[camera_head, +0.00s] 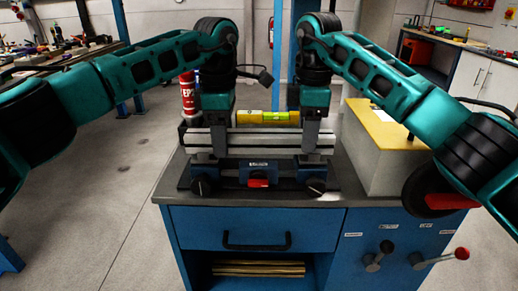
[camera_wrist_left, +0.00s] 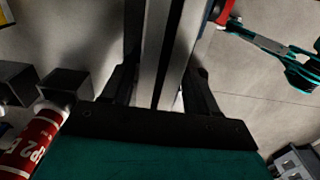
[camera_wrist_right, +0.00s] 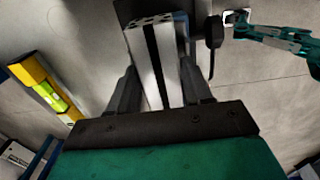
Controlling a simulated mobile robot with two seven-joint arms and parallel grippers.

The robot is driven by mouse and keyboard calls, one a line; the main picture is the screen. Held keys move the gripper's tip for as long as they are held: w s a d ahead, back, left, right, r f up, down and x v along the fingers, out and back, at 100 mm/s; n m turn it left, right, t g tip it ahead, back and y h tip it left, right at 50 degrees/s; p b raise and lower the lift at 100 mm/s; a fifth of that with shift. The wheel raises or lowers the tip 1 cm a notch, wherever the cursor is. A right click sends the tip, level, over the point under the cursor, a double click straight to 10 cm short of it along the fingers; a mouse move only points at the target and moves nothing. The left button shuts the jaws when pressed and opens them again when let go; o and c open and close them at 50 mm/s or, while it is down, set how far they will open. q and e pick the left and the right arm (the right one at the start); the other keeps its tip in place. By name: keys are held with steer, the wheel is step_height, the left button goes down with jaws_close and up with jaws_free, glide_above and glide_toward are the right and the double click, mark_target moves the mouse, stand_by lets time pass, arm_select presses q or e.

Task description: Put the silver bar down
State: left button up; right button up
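The silver bar (camera_head: 265,143) is a long grooved profile, lying level across the front of the bench in the head view. It is just over a blue clamping fixture (camera_head: 230,174) with black knobs and a red part; whether it touches the fixture I cannot tell. My left gripper (camera_head: 219,143) is shut on the bar's left part and my right gripper (camera_head: 311,143) on its right part. Both point down. The bar also runs between the fingers in the left wrist view (camera_wrist_left: 155,60) and the right wrist view (camera_wrist_right: 152,60).
A yellow spirit level (camera_head: 268,118) is behind the bar. A red spray can (camera_head: 187,95) stands behind the bar's left end. A pale box with a yellow top (camera_head: 385,130) is at the right of the bench. The blue cabinet (camera_head: 260,222) has a drawer below.

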arm_select(q)
steer(key=shift+o, duration=1.1)
steer(key=shift+w, duration=0.1)
arm_select(e)
steer(key=shift+o, duration=1.2)
steer(key=shift+s+f, duration=0.15)
steer(key=shift+f, duration=0.45)
arm_select(q)
steer(key=shift+r, duration=0.15)
step_height(320, 180, up, 8)
steer(key=shift+f, duration=0.2)
arm_select(e)
steer(key=shift+a, duration=0.1)
arm_select(q)
steer(key=shift+r, duration=0.1)
arm_select(e)
step_height(320, 180, up, 9)
steer(key=shift+r, duration=0.1)
